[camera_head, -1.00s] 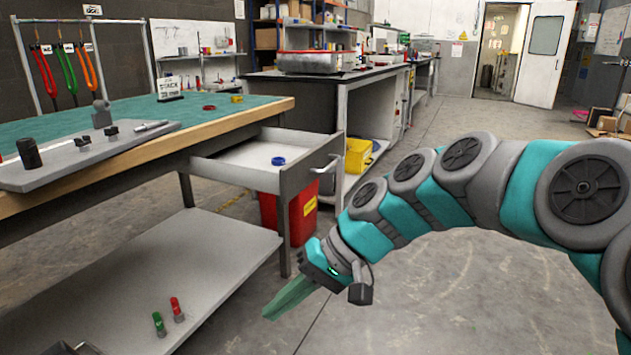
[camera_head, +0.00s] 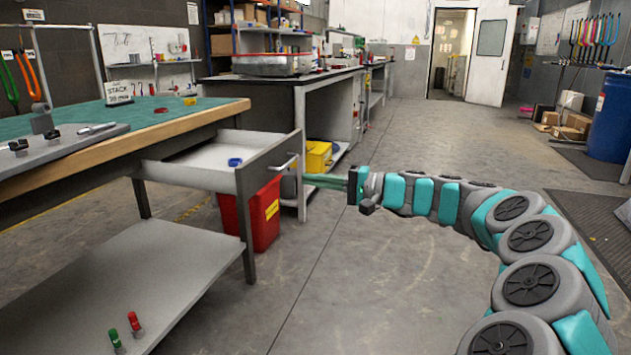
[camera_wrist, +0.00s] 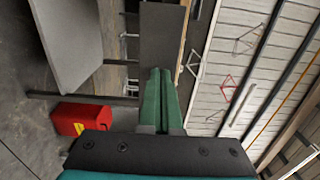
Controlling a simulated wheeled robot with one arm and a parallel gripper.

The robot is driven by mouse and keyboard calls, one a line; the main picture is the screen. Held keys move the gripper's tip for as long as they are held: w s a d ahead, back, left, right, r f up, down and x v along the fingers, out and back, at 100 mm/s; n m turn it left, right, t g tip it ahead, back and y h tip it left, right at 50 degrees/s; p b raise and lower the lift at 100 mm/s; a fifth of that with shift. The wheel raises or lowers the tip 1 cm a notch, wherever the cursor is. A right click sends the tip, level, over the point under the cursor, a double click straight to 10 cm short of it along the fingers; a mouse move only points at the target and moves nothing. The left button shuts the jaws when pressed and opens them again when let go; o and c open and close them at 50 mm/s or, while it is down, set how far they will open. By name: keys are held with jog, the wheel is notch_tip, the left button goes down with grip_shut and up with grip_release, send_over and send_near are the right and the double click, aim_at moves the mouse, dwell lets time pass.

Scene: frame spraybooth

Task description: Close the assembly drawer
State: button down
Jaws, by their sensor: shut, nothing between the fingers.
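The assembly drawer (camera_head: 205,178) stands pulled out from under the green-topped workbench (camera_head: 70,160). Its grey front panel (camera_head: 265,170) faces right and carries a bar handle (camera_head: 287,163). A blue ring (camera_head: 235,162) lies inside the drawer. My gripper (camera_head: 310,180) is shut and empty, to the right of the front panel at about handle height, with its green fingers pointing left toward it. In the wrist view the shut fingers (camera_wrist: 160,75) point at the dark front panel (camera_wrist: 162,35). Whether the tips touch it cannot be told.
A red bin (camera_head: 255,215) stands on the floor below the drawer; it also shows in the wrist view (camera_wrist: 80,118). A yellow bin (camera_head: 318,156) sits under the black-topped bench behind. The bench's lower shelf (camera_head: 150,270) holds a green and a red item. The floor (camera_head: 400,270) is open.

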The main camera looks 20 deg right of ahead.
aim_at(260, 173)
jog(key=x, duration=1)
jog(key=shift+w+a, duration=0.15)
jog(key=shift+a, duration=0.1)
jog(key=p+x, duration=0.2)
jog(key=x, duration=2.7)
jog(key=shift+f, duration=0.1)
jog(key=shift+w+p, duration=0.15)
jog(key=shift+p, duration=0.15)
jog(key=shift+a+r, duration=0.15)
jog(key=shift+r, duration=0.1)
